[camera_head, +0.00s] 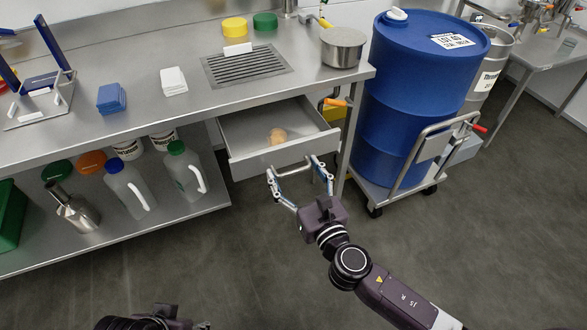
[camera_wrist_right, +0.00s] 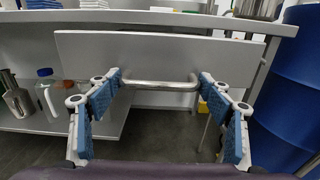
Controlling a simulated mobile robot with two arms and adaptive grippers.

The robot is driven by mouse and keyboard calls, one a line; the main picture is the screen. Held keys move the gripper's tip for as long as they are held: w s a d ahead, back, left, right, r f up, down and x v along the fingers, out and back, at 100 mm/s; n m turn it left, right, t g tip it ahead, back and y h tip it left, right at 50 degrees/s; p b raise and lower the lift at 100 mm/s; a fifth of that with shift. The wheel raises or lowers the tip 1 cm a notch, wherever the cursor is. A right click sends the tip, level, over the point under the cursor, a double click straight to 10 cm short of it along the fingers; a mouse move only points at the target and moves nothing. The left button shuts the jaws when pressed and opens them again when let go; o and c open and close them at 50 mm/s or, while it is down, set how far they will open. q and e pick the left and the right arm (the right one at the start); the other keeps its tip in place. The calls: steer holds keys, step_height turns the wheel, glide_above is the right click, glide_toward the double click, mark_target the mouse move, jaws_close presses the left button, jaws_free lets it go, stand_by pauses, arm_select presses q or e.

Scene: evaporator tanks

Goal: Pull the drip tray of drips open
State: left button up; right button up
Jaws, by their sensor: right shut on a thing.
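The drip tray (camera_head: 285,153) is a grey metal drawer under the bench, pulled out, with its open inside showing and a small orange-brown lump (camera_head: 278,136) lying in it. Its front panel carries a bar handle (camera_wrist_right: 160,85), seen in the wrist view. My right gripper (camera_head: 301,171) is at this front panel, shut on the handle, with its blue-padded fingers (camera_wrist_right: 160,92) at the handle's two ends. A dark part of my left arm shows at the bottom edge of the head view; no left fingers are visible.
A slotted drain grate (camera_head: 245,64) is set in the bench top above, with a steel pot (camera_head: 342,46) beside it. A blue drum (camera_head: 405,105) on a trolley stands close to the right. The floor in front is clear.

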steer(key=shift+d+f, duration=0.1)
steer(key=shift+d, duration=0.05)
steer(key=o, duration=1.4)
steer(key=v, duration=1.2)
